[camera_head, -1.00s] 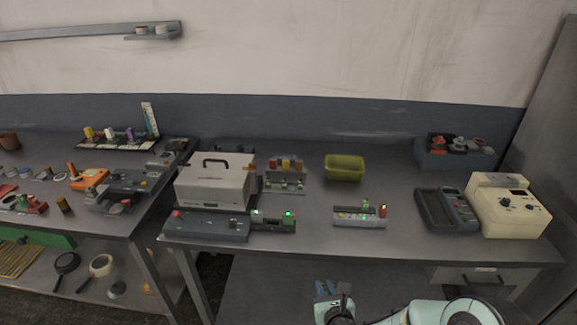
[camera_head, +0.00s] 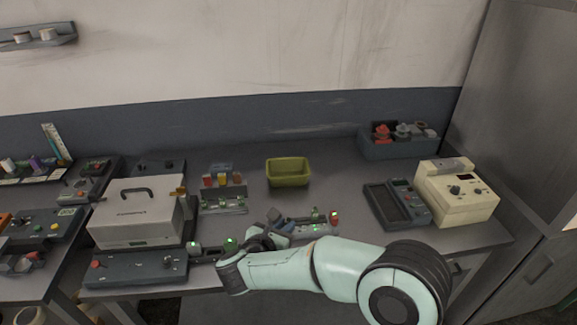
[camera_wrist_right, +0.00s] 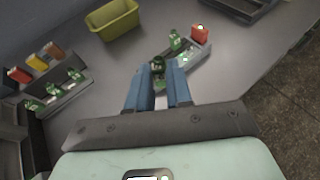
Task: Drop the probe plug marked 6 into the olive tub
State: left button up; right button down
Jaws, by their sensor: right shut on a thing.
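The olive tub (camera_head: 289,180) stands on the back middle of the grey table; it also shows in the wrist view (camera_wrist_right: 112,30). My right gripper (camera_head: 272,222) is low over the table in front of the tub, at the left end of a grey plug strip (camera_head: 322,229). In the right wrist view its blue fingers (camera_wrist_right: 158,76) are shut on a dark green plug (camera_wrist_right: 158,66). I cannot tell whether this plug is clear of the strip, nor read its number. Another green plug (camera_wrist_right: 176,40) and a red block (camera_wrist_right: 200,34) are on the strip. My left gripper is not in view.
A rack (camera_head: 224,189) with coloured blocks and green plugs stands left of the tub. A white case (camera_head: 133,220) is further left. A meter (camera_head: 396,203) and a cream instrument (camera_head: 457,192) stand at right. Table around the tub is clear.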

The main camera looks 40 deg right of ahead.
aim_at(295, 173)
jog(key=i+l, duration=0.9)
jog(key=l, duration=0.15)
